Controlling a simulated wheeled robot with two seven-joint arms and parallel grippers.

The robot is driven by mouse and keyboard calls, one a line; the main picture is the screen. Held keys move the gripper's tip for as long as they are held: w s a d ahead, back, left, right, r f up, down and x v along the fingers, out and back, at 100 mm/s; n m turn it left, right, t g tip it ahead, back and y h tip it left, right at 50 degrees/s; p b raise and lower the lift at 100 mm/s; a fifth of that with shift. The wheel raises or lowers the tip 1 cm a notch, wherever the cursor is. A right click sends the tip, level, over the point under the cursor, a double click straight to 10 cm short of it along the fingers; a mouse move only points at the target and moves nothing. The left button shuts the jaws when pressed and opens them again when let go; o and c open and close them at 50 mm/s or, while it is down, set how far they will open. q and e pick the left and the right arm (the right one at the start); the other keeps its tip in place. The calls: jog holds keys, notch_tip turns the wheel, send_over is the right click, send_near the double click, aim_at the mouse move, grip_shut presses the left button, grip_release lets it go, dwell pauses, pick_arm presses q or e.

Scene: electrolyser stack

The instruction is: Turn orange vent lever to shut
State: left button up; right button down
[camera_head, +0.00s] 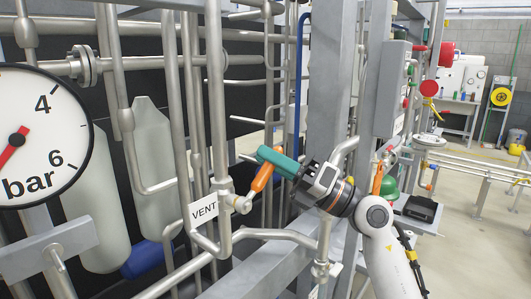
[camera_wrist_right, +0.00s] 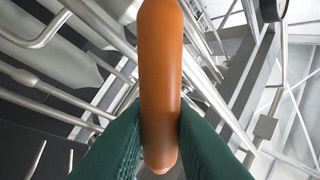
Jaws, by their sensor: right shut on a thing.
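The orange vent lever (camera_head: 262,178) sits on a valve (camera_head: 238,203) on a vertical steel pipe, beside a white VENT sign (camera_head: 203,210). The lever slants up and to the right from the valve. My right gripper (camera_head: 270,164), with green fingers, is shut on the upper part of the lever. In the right wrist view the lever (camera_wrist_right: 160,75) stands upright in the picture between the two green fingertips (camera_wrist_right: 160,140), which touch it on both sides. My left gripper is not in view.
A large pressure gauge (camera_head: 40,135) with a red needle fills the left edge. Steel pipes (camera_head: 172,100) run close around the lever. A grey upright post (camera_head: 330,90) stands behind my right arm. Open floor (camera_head: 470,240) lies to the right.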

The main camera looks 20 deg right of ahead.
notch_tip(320, 180, down, 6)
jog(key=w+d+m+t+h+p, duration=0.1)
jog(key=m+t+h+p, duration=0.4)
jog(key=m, duration=0.8)
jog(key=t, duration=0.2)
jog(key=shift+d+m+t+h, duration=0.3)
jog(key=shift+d+t, duration=0.1)
jog(key=c, duration=1.3)
grip_release()
jog(key=shift+w, duration=0.1)
jog(key=shift+c, duration=0.2)
